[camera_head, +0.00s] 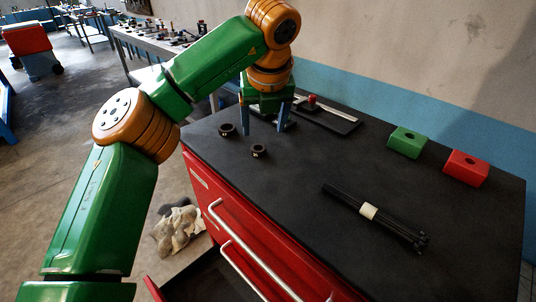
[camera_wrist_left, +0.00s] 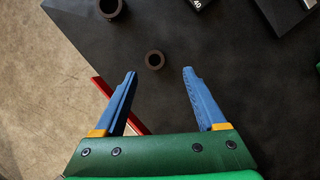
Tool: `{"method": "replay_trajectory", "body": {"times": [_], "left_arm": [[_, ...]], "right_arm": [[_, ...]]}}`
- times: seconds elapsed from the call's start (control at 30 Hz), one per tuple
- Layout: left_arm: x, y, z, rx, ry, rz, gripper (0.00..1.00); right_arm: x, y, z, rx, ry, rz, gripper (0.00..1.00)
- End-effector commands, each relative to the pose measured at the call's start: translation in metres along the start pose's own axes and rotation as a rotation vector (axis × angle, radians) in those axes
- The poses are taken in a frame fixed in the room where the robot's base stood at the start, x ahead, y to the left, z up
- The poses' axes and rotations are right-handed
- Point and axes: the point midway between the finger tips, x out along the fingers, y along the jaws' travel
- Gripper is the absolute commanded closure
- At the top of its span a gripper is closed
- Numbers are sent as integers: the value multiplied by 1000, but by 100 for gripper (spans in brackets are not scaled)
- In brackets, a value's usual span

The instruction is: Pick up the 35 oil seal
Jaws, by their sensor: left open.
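Two dark ring-shaped seals lie flat on the black bench top. The smaller ring (camera_head: 259,154) is nearer the front edge. The larger ring (camera_head: 227,133) lies left of it. I see no readable size on either ring, so I cannot tell which is the 35. My left gripper (camera_head: 263,132) points down over the bench, open and empty. In the left wrist view the smaller ring (camera_wrist_left: 148,61) shows between and just beyond the open fingertips (camera_wrist_left: 159,72), apart from both. The larger ring (camera_wrist_left: 121,9) is at the top left there. My right gripper is not in view.
The bench top (camera_head: 310,165) stands on a red drawer cabinet (camera_head: 225,215). A dark plate with a red-knobbed tool (camera_head: 312,101) lies behind the gripper. A green block (camera_head: 407,142), a red block (camera_head: 466,168) and a banded bundle of black rods (camera_head: 345,197) lie to the right.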

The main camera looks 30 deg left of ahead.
Motion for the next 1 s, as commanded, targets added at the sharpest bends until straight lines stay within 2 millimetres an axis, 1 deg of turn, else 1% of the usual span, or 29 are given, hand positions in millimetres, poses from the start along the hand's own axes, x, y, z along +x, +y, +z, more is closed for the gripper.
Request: {"method": "replay_trajectory", "body": {"times": [0.03,0.07,0.17,0.37,0.4,0.5,0.7,0.73,0.77,0.8,0.87,0.9,0.97,1.0], "left_arm": [[8,0,-3,0,0,0,27],[9,0,-3,0,0,0,27],[17,1,-1,-1,2,2,27],[51,7,1,1,5,4,27],[60,6,1,1,5,3,27],[72,6,0,1,3,2,27],[76,6,-1,1,1,0,27],[76,6,-1,1,1,0,32],[76,6,-1,1,1,0,40],[76,6,-1,1,1,0,51],[76,6,-1,1,1,0,68],[76,6,-1,1,1,0,78],[76,6,-1,1,1,0,94],[76,6,-1,1,1,0,100]], "right_arm": [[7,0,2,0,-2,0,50],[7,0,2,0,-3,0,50],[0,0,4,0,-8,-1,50],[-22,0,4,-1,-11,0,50],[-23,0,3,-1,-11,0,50],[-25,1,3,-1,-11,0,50],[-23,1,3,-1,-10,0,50],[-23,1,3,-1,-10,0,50],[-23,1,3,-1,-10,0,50],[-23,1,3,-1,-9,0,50],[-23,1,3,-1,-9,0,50],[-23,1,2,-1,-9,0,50],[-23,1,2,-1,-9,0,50],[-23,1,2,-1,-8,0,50]]}}
